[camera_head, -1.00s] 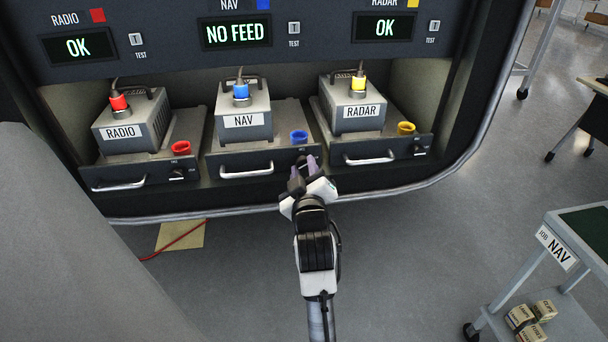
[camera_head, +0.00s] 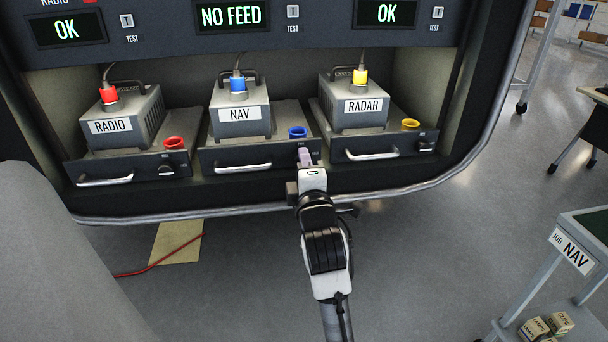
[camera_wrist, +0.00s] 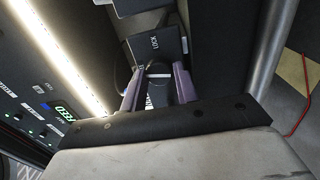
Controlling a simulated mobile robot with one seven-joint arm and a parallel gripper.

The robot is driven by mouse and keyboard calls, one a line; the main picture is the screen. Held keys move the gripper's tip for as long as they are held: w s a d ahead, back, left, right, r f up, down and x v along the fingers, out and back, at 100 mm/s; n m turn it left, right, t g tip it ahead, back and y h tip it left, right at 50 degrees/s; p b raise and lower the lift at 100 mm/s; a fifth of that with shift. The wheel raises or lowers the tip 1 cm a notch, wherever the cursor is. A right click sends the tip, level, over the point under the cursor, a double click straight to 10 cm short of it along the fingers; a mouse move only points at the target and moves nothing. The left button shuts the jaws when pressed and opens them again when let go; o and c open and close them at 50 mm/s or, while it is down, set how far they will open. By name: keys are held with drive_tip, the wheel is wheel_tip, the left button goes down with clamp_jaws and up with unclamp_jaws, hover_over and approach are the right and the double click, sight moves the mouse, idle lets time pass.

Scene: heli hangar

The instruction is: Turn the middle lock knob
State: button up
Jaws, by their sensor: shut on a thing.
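The middle tray (camera_head: 240,158) holds the NAV box (camera_head: 241,120), with a blue plug (camera_head: 238,85) on its top and a blue socket (camera_head: 298,132) beside it. My gripper (camera_head: 306,158) is at the right end of the middle tray's front, where it hides the knob in the head view. In the wrist view my gripper (camera_wrist: 158,88) has its purple fingers on either side of the dark middle lock knob (camera_wrist: 158,70) and is shut on it. A lock label shows next to the knob.
The RADIO tray (camera_head: 125,169) is on the left and the RADAR tray (camera_head: 385,147) on the right, each with a front handle. The bay's rounded lower rim (camera_head: 240,208) runs below my gripper. A NAV cart (camera_head: 566,250) stands at the right.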

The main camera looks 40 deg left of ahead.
drive_tip(key=shift+n+b, duration=0.6)
drive_tip(key=shift+n, duration=0.4)
drive_tip(key=shift+r, duration=0.1)
drive_tip(key=o, duration=1)
